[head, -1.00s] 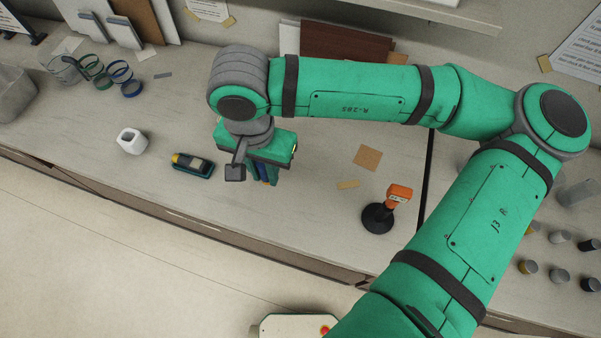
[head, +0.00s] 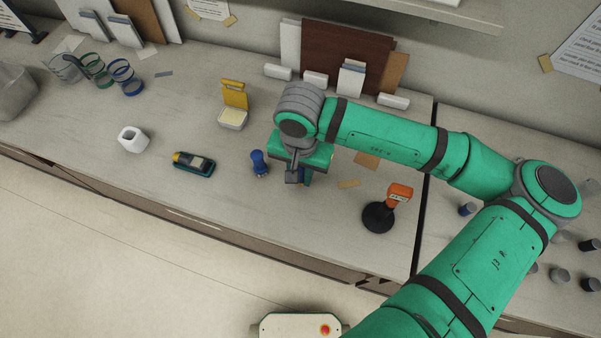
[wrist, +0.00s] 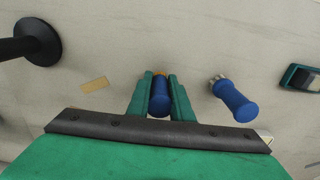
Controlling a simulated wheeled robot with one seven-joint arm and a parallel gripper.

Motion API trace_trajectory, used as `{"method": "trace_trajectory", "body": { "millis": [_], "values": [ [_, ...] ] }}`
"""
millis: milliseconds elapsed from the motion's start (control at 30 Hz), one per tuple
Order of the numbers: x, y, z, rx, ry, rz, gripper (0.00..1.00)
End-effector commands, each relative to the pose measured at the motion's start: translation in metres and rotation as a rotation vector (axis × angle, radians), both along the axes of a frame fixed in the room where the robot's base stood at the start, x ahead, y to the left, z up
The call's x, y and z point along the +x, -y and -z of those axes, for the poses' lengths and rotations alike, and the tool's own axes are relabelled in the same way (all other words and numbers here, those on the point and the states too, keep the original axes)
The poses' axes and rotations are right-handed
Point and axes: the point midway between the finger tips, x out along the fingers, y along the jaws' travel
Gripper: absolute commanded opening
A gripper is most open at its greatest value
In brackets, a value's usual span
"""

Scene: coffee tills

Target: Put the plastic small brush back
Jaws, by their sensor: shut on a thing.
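In the head view my gripper (head: 304,181) hangs over the middle of the counter. It mostly hides the brush there, with only a bit of blue showing. I cannot tell whether the brush touches the counter. A second blue-handled thing (head: 259,163) stands upright just left of my gripper. In the wrist view it is at the right (wrist: 235,101), with a pale grey end at the counter and apart from the fingers.
An orange scanner on a black stand (head: 378,217) is at the right. The counter front between terminal and scanner is fairly clear.

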Motion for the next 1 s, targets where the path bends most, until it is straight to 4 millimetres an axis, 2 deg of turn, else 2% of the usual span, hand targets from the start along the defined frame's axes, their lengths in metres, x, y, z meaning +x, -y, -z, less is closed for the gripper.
{"method": "trace_trajectory", "body": {
  "millis": [367,400,433,467,800,1000],
  "values": [
    [0.000,0.000,0.004,-0.001,0.000,0.000,0.00],
    [0.000,0.000,0.003,0.000,0.000,0.000,0.29],
    [0.000,0.000,0.003,0.000,0.000,0.000,0.36],
    [0.000,0.000,0.003,0.000,0.000,0.000,0.38],
    [0.000,0.000,0.000,0.000,0.000,0.000,0.38],
    [0.001,0.000,-0.025,-0.002,0.003,0.000,0.38]
  ]
}}
